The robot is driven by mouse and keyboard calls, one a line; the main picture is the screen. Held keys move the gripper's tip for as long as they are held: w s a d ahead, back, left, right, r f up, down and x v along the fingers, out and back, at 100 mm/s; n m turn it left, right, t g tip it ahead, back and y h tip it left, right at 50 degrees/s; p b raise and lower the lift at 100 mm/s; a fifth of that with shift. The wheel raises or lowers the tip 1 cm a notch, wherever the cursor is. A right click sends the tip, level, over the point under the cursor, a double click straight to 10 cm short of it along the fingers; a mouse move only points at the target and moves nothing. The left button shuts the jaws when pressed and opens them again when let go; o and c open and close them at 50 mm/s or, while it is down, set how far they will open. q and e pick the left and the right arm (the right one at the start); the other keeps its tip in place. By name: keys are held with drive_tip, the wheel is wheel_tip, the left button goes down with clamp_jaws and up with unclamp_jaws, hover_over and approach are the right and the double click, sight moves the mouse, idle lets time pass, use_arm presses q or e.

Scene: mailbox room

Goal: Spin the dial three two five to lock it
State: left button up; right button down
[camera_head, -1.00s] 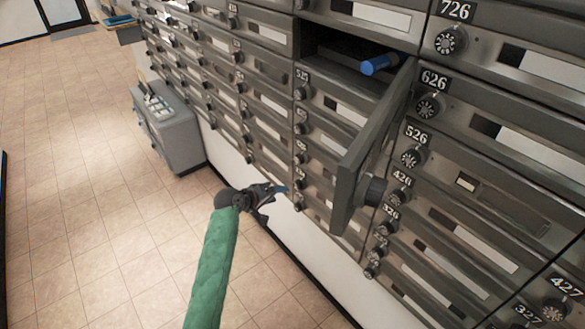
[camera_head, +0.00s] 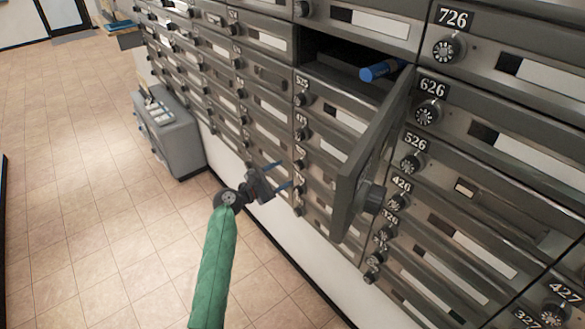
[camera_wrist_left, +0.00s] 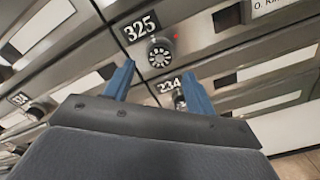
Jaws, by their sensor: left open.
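A round dial with a pale numbered face (camera_wrist_left: 160,54) sits below the label 325 (camera_wrist_left: 142,27) in the left wrist view. A small red mark shows beside the dial. My left gripper (camera_wrist_left: 160,70) is open and empty, with its two blue fingers pointing toward the mailbox wall. In the picture the dial appears between and just beyond the fingertips; I see no contact. In the head view my left gripper (camera_head: 284,176) is in front of the lower mailboxes, left of the open door. My right gripper is not in view.
An open mailbox door (camera_head: 350,190) juts out to the right of my left gripper. A blue cylinder (camera_head: 378,71) lies in the open box. Another dial (camera_wrist_left: 180,100) is near the right finger. A grey cabinet (camera_head: 172,140) stands at left; tiled floor (camera_head: 90,180) is clear.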

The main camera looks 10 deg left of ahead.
sight(296, 167)
use_arm(q)
drive_tip(key=shift+p+x, duration=0.4)
drive_tip(key=shift+x, duration=2.2)
drive_tip(key=shift+c, duration=0.3)
drive_tip(key=c, duration=0.9)
